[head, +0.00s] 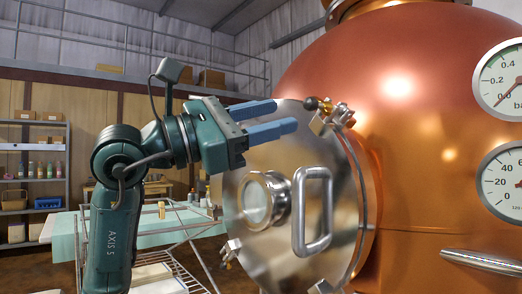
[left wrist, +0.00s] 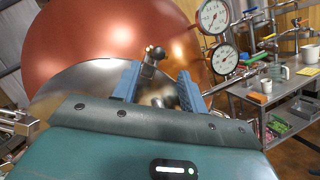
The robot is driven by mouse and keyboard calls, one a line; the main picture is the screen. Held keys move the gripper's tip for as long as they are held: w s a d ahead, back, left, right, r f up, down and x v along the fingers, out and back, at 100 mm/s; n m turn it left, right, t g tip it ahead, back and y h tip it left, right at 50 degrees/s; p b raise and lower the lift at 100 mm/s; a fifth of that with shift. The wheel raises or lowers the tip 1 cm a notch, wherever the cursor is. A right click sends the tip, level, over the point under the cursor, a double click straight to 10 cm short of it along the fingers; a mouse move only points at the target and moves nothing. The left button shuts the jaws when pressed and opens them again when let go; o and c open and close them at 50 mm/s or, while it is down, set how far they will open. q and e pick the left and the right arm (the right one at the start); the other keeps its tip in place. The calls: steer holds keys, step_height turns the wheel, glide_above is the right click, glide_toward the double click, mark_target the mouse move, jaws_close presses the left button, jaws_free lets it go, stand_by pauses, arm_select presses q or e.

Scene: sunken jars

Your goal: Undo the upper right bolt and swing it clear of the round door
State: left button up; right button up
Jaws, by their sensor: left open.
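The round door (head: 262,235) is a polished steel disc on the copper vessel, with a round sight glass (head: 262,200) and a D-shaped handle (head: 312,210). The upper right bolt (head: 337,117) sits at the door's rim, its dark ball knob (head: 311,103) facing me. My left gripper (head: 287,115) is open, its blue fingers pointing at the bolt from the left, tips just short of the knob. In the left wrist view the bolt (left wrist: 151,62) shows between the fingertips (left wrist: 159,68), nearer the left finger. I see no contact. My right gripper is not in view.
The copper vessel (head: 430,120) bulges at the right, with two gauges (head: 502,80) and a metal bar (head: 485,262). Another bolt (head: 231,250) sits at the door's lower left rim. A table (head: 150,222) and shelves (head: 35,165) stand behind at left. A cluttered bench (left wrist: 255,100) stands at right in the wrist view.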

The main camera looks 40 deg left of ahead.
mark_target(305, 106)
arm_select(q)
steer(key=shift+w+d+r+m+p, duration=0.45)
steer(key=shift+w+d+p, duration=0.15)
steer(key=shift+w+p, duration=0.3)
steer(key=shift+w+d+r+m+p, duration=0.4)
steer(key=shift+w+d+p, duration=0.2)
steer(key=shift+w, duration=0.45)
steer(key=shift+w+d+r+m+p, duration=0.45)
steer(key=shift+w+d+p, duration=0.1)
steer(key=shift+w+p, duration=0.35)
steer(key=shift+f, duration=0.1)
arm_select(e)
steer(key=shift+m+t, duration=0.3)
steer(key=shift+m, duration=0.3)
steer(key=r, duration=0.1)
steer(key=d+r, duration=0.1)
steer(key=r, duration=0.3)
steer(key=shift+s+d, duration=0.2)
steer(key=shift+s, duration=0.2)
arm_select(q)
steer(key=shift+c, duration=0.5)
